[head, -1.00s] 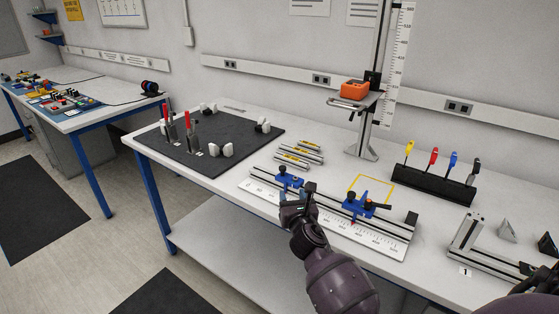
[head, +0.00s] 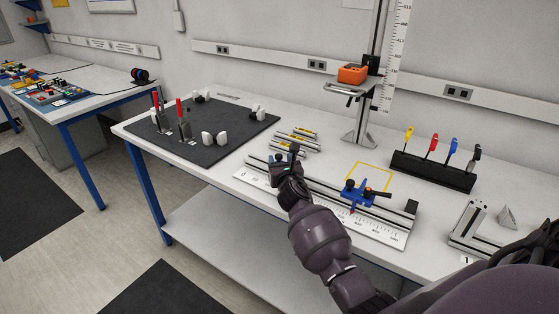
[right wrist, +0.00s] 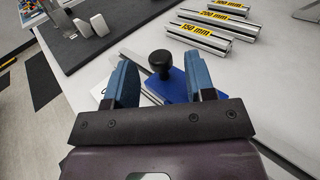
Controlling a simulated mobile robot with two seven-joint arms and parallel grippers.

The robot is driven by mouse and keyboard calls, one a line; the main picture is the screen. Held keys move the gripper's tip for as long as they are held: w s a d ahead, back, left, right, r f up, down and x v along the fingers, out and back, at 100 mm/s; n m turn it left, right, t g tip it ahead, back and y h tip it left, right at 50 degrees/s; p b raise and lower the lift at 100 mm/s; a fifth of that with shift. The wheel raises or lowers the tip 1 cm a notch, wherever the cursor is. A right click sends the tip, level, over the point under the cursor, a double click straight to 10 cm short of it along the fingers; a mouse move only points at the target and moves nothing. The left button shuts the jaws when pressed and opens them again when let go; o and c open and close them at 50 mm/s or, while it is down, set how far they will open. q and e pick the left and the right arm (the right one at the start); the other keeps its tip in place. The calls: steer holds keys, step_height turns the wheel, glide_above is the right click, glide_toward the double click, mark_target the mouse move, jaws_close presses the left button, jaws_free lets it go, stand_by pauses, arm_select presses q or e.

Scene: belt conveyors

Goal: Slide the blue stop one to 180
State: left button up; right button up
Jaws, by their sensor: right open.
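A rail with a white printed scale (head: 385,232) lies along the front of the bench. Two blue stops sit on it. The right-hand stop (head: 356,194) is in plain sight, with black knobs and a red pointer. The left-hand stop is mostly hidden behind my right gripper in the head view. In the right wrist view this blue stop (right wrist: 181,88) and its black knob (right wrist: 160,62) show between and just beyond the fingers. My right gripper (right wrist: 158,72) is open around the knob's line of sight; contact cannot be told. The scale figures are too small to read reliably. My left gripper is out of view.
Short profiles with yellow length labels (right wrist: 192,38) lie behind the rail. A dark mat (head: 225,153) with clamps is at left. A stand with an orange box (head: 352,74), a black tool rack (head: 432,173) and a metal bracket (head: 467,226) stand at back and right.

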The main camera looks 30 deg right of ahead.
steer(key=shift+x, duration=0.8)
jaws_close()
